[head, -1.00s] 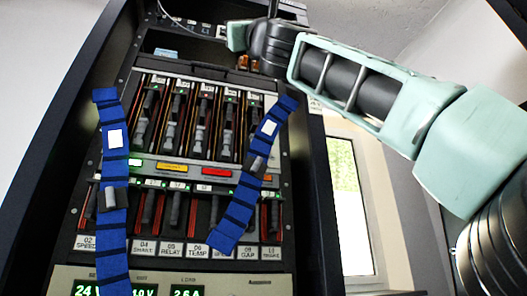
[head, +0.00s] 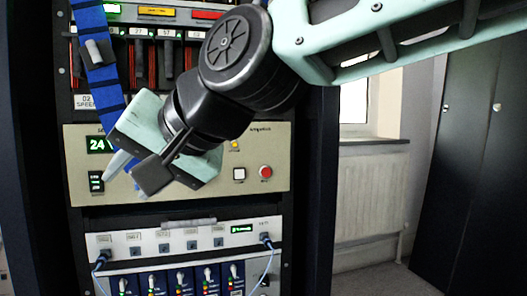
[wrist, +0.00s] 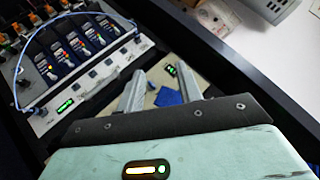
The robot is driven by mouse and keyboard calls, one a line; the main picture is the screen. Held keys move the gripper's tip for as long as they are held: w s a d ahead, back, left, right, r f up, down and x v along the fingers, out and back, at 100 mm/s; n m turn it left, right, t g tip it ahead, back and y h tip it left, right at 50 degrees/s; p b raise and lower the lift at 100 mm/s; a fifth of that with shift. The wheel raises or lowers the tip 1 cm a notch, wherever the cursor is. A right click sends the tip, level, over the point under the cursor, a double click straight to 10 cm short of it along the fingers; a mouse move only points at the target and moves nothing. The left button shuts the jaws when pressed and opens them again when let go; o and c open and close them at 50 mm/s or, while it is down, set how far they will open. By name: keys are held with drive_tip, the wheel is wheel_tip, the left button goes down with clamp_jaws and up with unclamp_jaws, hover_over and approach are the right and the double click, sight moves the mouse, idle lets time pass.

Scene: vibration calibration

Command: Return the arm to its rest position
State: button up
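My arm crosses the head view from the upper right, over the front of the equipment rack. My gripper (head: 128,188) hangs low in front of the beige power supply panel (head: 215,183), tilted down and left. In the wrist view my gripper (wrist: 160,80) has its two grey fingers apart, with nothing held between them. The beige panel and a small blue piece (wrist: 168,97) show beyond the gap. A blue strap (head: 97,48) hangs at the rack's upper left; its lower part is partly hidden behind my gripper.
A white module (head: 180,240) with blue cables sits below the panel. A red button (head: 265,172) is right of my gripper. A radiator (head: 370,195) and dark cabinet (head: 470,150) stand at the right, with open floor before them.

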drive_tip(key=s+d+f+n+g+h+p, duration=0.1)
drive_tip(key=s+d+f+g+h, duration=0.2)
drive_tip(key=d+f, duration=0.6)
drive_tip(key=s+d+f+n+h+p, duration=0.1)
drive_tip(key=s+d+f+n+h, duration=0.15)
drive_tip(key=s+d+f, duration=0.65)
drive_tip(key=s+d+f+g+h+p, duration=0.15)
drive_tip(key=d+f+h, duration=0.35)
drive_tip(key=d, duration=0.7)
wheel_tip(320, 180, up, 37)
drive_tip(key=p, duration=3.7)
drive_tip(key=shift+w+y, duration=0.3)
drive_tip(key=shift+y, duration=0.15)
